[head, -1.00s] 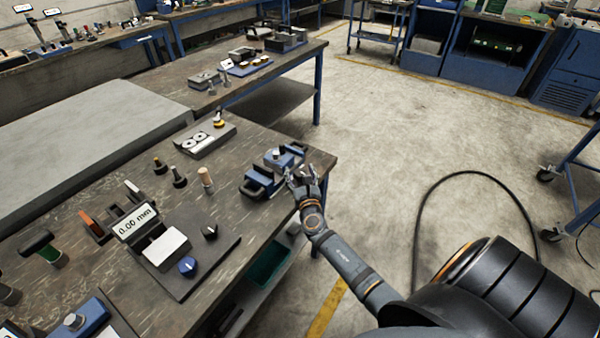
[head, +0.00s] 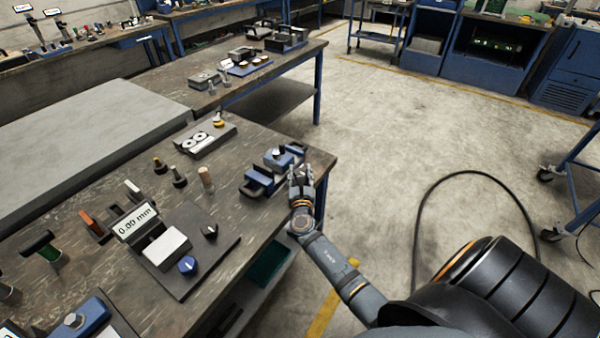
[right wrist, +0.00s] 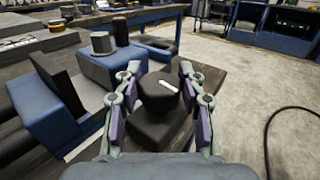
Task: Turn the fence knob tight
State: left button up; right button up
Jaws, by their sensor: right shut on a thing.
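The fence knob (right wrist: 158,90) is black with a white pointer line on top and stands on a dark block in the right wrist view. The line points up and to the right. My right gripper (right wrist: 157,104) has one finger on each side of the knob and is shut on it. The fixture's blue blocks (right wrist: 112,68) stand left of the knob in the wrist view. My left gripper is out of view.
A readout showing 0.00 mm (head: 136,221) stands on the bench near a blue knob (head: 187,265). A wooden peg (head: 206,180) and several small black-based parts stand left of the fixture. Open floor lies right of the bench.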

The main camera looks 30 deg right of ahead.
jog(key=m+g+h+b, duration=0.1)
jog(key=h, duration=0.1)
jog(key=m+g+h+b, duration=0.1)
jog(key=m+g+h, duration=0.1)
jog(key=shift+w+a+f, duration=0.1)
jog(key=shift+f, duration=0.1)
jog(key=m+g+h+b, duration=0.1)
jog(key=m+g+h, duration=0.1)
jog(key=g, duration=0.1)
jog(key=shift+m+b, duration=0.3)
jog(key=shift+b, duration=0.1)
jog(key=shift+r+m+g+h+b, duration=0.15)
jog(key=shift+m+g+h+b, duration=0.65)
jog(key=shift+g, duration=0.5)
jog(key=o, duration=1.2)
jog(key=shift+c, duration=0.2)
